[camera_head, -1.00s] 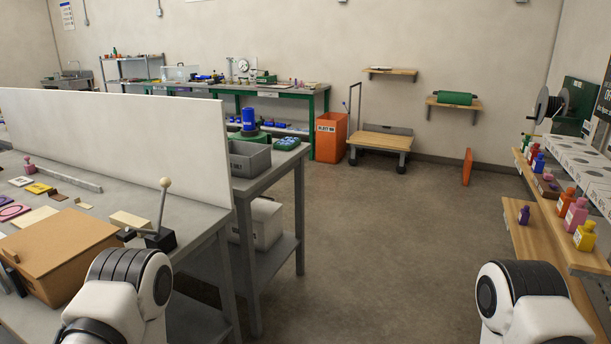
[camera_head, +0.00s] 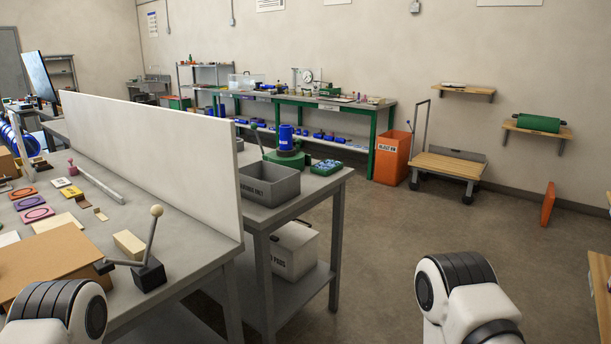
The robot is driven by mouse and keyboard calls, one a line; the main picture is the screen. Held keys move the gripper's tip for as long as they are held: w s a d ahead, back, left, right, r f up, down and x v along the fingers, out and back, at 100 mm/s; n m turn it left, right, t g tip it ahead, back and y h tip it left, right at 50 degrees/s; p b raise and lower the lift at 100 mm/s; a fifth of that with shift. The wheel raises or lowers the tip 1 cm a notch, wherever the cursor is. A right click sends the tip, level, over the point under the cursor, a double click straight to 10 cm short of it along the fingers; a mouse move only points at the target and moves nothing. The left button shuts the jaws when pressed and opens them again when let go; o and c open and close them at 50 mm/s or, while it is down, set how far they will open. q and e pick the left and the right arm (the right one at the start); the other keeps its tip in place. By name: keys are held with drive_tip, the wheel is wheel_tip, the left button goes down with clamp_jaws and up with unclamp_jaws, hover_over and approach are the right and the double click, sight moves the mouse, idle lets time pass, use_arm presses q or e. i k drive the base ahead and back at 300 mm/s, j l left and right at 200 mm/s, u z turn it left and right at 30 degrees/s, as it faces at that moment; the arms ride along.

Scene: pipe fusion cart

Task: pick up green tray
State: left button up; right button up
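A small flat green tray-like piece (camera_head: 327,168) with blue items in it lies on the far end of the grey bench in the middle. A round green base (camera_head: 288,160) with a blue cylinder (camera_head: 286,137) on it stands just to its left. I cannot tell for sure which green thing is the tray. Only upper parts of my two arms show at the bottom left and bottom right. Neither gripper is in view.
A grey bin (camera_head: 268,184) sits on the middle bench in front of the green things. A white partition (camera_head: 155,145) stands along the near bench. An orange reject bin (camera_head: 391,158) and a wooden cart (camera_head: 449,164) stand farther back. The floor (camera_head: 385,235) right of the benches is clear.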

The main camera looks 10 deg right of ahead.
sight(327, 167)
drive_tip(key=i+l+z, duration=0.15)
drive_tip(key=i+l, duration=0.85)
